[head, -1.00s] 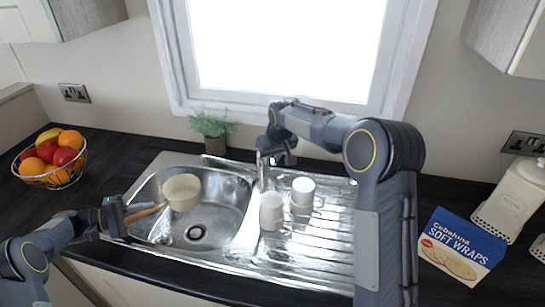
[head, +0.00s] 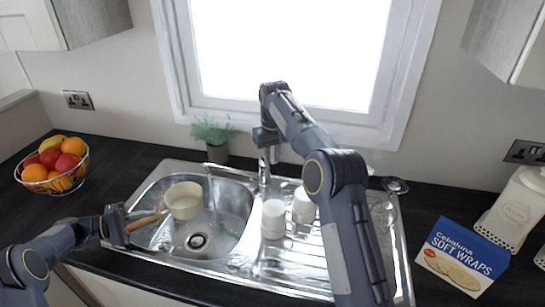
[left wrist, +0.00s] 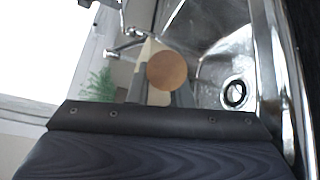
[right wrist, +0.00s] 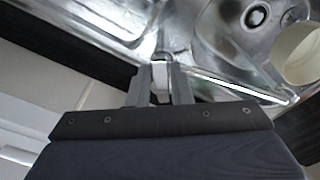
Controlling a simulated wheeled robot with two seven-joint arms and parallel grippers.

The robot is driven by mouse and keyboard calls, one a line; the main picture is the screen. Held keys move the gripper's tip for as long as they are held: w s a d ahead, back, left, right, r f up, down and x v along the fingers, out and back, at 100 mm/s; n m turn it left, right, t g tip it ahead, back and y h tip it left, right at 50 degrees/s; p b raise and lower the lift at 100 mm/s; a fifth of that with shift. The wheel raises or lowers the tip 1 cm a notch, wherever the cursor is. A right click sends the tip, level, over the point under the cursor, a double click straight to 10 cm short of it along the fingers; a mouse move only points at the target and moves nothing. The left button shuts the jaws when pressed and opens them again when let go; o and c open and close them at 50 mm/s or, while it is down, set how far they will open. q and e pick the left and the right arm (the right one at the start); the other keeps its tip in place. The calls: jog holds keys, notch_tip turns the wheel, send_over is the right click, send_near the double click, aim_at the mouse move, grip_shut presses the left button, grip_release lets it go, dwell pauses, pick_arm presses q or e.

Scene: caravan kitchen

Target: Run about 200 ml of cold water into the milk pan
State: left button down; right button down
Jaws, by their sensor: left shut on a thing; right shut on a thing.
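The cream milk pan (head: 184,200) is over the left part of the sink bowl, with its wooden handle (head: 146,221) pointing left. My left gripper (head: 130,225) is shut on that handle; the round handle end (left wrist: 167,70) shows between its fingers in the left wrist view. The chrome tap (head: 264,178) stands behind the sink. My right gripper (head: 268,155) is at the tap's top, shut on a small part of it that its fingers mostly hide (right wrist: 160,92). The pan (right wrist: 303,52) also shows in the right wrist view. I see no running water.
Two white cups (head: 273,220) stand on the drainer (head: 300,255) right of the bowl. A potted plant (head: 215,135) is behind the sink. A fruit basket (head: 55,170) is at the left; a wraps box (head: 463,258) and a white canister (head: 512,208) are at the right.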

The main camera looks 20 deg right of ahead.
jog(key=c, duration=1.3)
grip_release()
jog(key=shift+s+d+f+t, duration=0.1)
jog(key=shift+s+f+t, duration=0.5)
jog(key=shift+t, duration=0.3)
jog(key=shift+s+f+t, duration=0.35)
jog(key=shift+f+t, duration=0.3)
jog(key=shift+t, duration=0.25)
jog(key=s+v, duration=0.1)
jog(key=v, duration=1.2)
jog(key=s+m+y, duration=0.1)
jog(key=s+y, duration=0.2)
jog(key=s, duration=2.1)
jog(key=shift+s+f+m+t, duration=0.35)
jog(key=shift+s+m+t, duration=0.05)
